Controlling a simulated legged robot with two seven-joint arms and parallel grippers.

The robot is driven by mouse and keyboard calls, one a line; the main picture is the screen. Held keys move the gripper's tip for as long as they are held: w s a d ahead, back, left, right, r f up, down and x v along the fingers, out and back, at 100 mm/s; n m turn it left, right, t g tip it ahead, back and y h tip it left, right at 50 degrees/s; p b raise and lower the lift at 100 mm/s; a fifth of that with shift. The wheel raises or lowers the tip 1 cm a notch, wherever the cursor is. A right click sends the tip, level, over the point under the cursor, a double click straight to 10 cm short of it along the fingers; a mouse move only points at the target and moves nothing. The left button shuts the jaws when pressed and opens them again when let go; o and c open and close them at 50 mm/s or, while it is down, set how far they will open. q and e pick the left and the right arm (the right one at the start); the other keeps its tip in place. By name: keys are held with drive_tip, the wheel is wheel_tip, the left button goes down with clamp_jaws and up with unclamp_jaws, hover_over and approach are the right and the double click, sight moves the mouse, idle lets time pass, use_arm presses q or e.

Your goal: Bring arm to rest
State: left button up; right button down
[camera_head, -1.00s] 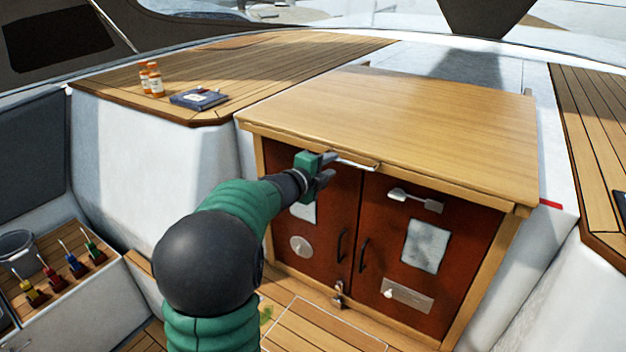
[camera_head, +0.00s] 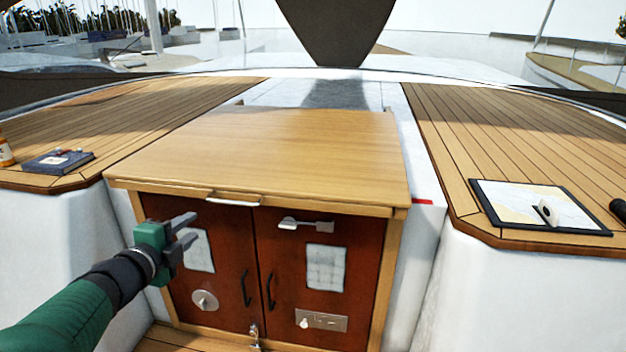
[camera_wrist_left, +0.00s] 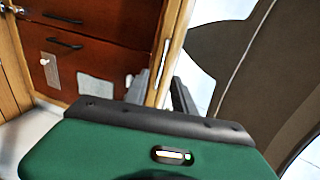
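My left gripper (camera_head: 191,229) reaches in from the left in the head view. Its two grey fingers are apart with nothing between them, in front of the left red-brown door (camera_head: 222,270) of the wooden cabinet (camera_head: 270,155). I cannot tell whether it touches the door. The wrist view shows the green gripper body (camera_wrist_left: 150,150), with the cabinet doors (camera_wrist_left: 95,75) beyond it at the upper left. My right gripper is not in view.
Both doors are shut, with dark handles (camera_head: 269,291), a latch (camera_head: 305,224) and a small padlock (camera_head: 254,333). A clipboard (camera_head: 525,205) lies on the right bench. The cabinet top is clear.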

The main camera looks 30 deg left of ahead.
use_arm(q)
drive_tip(key=w+d+f+n+g+h+b, duration=0.1)
drive_tip(key=w+d+f+n+g, duration=0.1)
drive_tip(key=d+f+n, duration=0.45)
drive_tip(key=w+d+f+n+g+b, duration=0.1)
drive_tip(key=w+d+f+n+g, duration=0.15)
drive_tip(key=d+f, duration=0.7)
drive_tip(key=s+d+f+n+g+h, duration=0.2)
drive_tip(key=s+d+f+g, duration=0.2)
drive_tip(key=s+d+f, duration=0.2)
drive_tip(key=s+d+f+n+g+h+b, duration=0.1)
drive_tip(key=s+d+f+n+g, duration=0.2)
drive_tip(key=s+d+f, duration=0.4)
drive_tip(key=d+f, duration=0.3)
drive_tip(key=f, duration=0.1)
drive_tip(key=shift+f+g+h, duration=0.2)
drive_tip(key=shift+g+h, duration=0.15)
drive_tip(key=shift+h, duration=0.05)
